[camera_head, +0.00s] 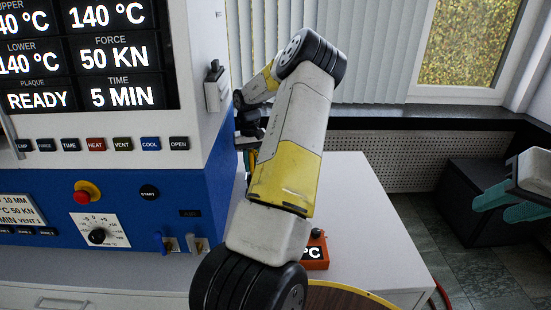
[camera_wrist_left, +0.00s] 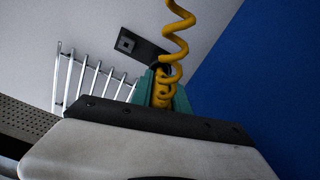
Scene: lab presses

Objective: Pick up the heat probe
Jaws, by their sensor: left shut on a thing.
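In the left wrist view, the teal fingers of my left gripper (camera_wrist_left: 162,92) are shut around the lower end of a yellow coiled cord, which I take to be the heat probe's (camera_wrist_left: 179,40). The probe's tip is hidden by the gripper. In the head view my left arm reaches beside the press and hides most of this grip; a bit of yellow shows behind the arm. An orange unit with a "°C" display (camera_head: 315,252) stands on the white table, partly behind my arm. My right gripper (camera_head: 512,203) is at the right edge, teal fingers apart and empty.
The blue and white press (camera_head: 120,185) fills the left side, with a small grey holder (camera_head: 213,88) on its side. The white table (camera_head: 365,215) is mostly bare. A dark cabinet (camera_head: 485,215) stands at the right. A slatted metal rack (camera_wrist_left: 92,80) shows in the left wrist view.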

